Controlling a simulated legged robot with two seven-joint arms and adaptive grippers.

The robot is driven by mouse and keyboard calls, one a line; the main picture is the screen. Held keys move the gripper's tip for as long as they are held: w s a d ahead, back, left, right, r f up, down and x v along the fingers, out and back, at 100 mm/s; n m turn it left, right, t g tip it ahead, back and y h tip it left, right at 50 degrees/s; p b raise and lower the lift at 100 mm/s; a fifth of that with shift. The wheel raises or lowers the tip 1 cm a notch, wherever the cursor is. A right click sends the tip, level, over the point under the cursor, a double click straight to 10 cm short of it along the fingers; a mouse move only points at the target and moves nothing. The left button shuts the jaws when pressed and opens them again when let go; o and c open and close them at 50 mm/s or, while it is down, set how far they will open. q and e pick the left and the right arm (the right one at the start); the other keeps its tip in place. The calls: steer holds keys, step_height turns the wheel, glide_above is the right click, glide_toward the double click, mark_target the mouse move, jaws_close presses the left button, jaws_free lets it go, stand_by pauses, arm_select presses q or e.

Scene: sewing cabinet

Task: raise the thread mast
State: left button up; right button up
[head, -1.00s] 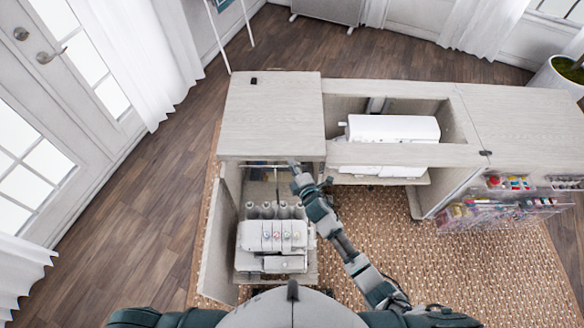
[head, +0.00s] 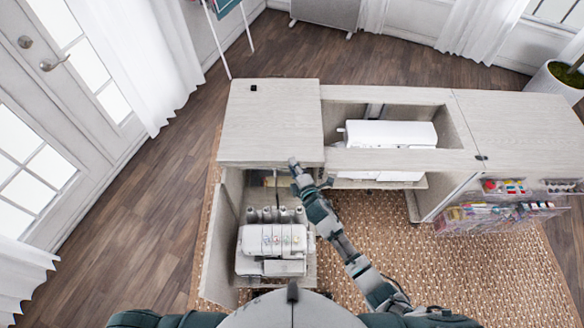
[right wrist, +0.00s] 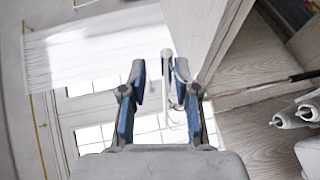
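The white serger (head: 272,240) stands on the low shelf of the open left cabinet bay, with several grey thread cones (head: 267,214) behind it. The thread mast is hard to make out in the shadow under the cabinet top. In the right wrist view, a thin dark rod (right wrist: 304,76) runs near the cones (right wrist: 284,118) at the right edge; I cannot tell for sure whether it is part of the mast. My right gripper (head: 294,163) is at the cabinet top's front edge, above and right of the cones. Its fingers (right wrist: 162,82) are apart, with nothing clearly held. My left gripper is out of view.
The cabinet top (head: 268,125) overhangs the bay, and an open door panel (head: 220,247) flanks its left. A white sewing machine (head: 390,133) sits in the middle well. An organizer door (head: 495,212) with supplies stands at the right. The rug (head: 400,260) in front is mostly clear.

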steer(key=shift+s+f, duration=0.1)
steer(key=shift+s+d, duration=0.1)
steer(key=shift+s, duration=0.05)
steer(key=v, duration=1.1)
steer(key=shift+s+d, duration=0.2)
steer(key=shift+d, duration=0.05)
steer(key=shift+a, duration=0.15)
